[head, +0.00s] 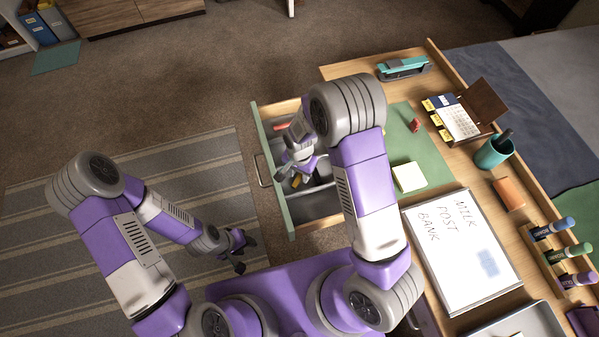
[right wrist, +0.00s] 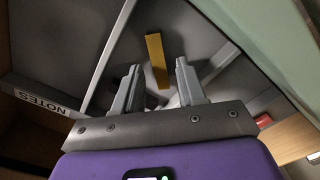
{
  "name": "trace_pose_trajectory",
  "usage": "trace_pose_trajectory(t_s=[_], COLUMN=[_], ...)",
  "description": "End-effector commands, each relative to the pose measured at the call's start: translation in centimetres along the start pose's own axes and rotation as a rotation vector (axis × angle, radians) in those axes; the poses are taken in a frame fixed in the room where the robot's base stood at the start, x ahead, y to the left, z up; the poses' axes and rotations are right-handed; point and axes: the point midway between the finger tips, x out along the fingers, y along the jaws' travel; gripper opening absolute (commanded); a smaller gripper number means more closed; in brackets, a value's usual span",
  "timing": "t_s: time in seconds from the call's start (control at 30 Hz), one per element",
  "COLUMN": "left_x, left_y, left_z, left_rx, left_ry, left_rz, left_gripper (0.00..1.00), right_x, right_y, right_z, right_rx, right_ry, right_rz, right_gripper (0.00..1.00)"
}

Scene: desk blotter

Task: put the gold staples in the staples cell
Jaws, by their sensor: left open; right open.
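The gold staples (right wrist: 155,50) show as a short gold strip in the right wrist view, lying in a grey compartment of the open drawer (head: 287,215). My right gripper (right wrist: 158,68) is open and reaches into the drawer. Its fingers stand on either side of the strip's near part, with gaps on both sides. In the head view the staples (head: 296,180) are a small yellow patch beside the right gripper (head: 301,172). My left gripper (head: 240,254) is open and empty above the striped rug.
Grey dividers (right wrist: 108,58) split the drawer close around my right fingers. The green drawer front (head: 270,170) is at the left. On the desk are a green blotter (head: 430,160), sticky notes (head: 409,177), a whiteboard (head: 462,250), a stapler (head: 404,68) and a pen cup (head: 493,153).

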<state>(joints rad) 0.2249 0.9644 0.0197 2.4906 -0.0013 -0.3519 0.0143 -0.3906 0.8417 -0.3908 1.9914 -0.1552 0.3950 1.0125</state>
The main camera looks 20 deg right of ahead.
Motion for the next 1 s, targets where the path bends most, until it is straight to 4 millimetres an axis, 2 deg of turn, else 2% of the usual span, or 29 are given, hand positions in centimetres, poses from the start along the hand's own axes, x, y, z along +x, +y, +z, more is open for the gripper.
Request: trace_pose_trajectory(t_s=[0.3,0.5,0.7,1.0], left_x=[-2.5,-3.5,-3.9,-3.8], left_y=[0.9,1.3,1.4,1.4], left_z=[0.1,0.1,0.2,0.2], left_rx=[0.000,0.000,0.000,0.000], left_ry=[0.000,0.000,0.000,0.000], left_rz=[0.000,0.000,0.000,0.000], left_gripper=[0.43,0.43,0.43,0.43], right_x=[-7.0,-10.4,-11.7,-11.8], right_y=[-0.1,-0.1,0.0,0.0], right_z=[0.0,0.0,0.0,0.0], right_rx=[-0.001,-0.001,0.000,0.000], right_ry=[0.002,0.001,0.000,0.000], right_rz=[-0.005,-0.003,-0.001,-0.001], right_gripper=[0.40,0.40,0.40,0.40])
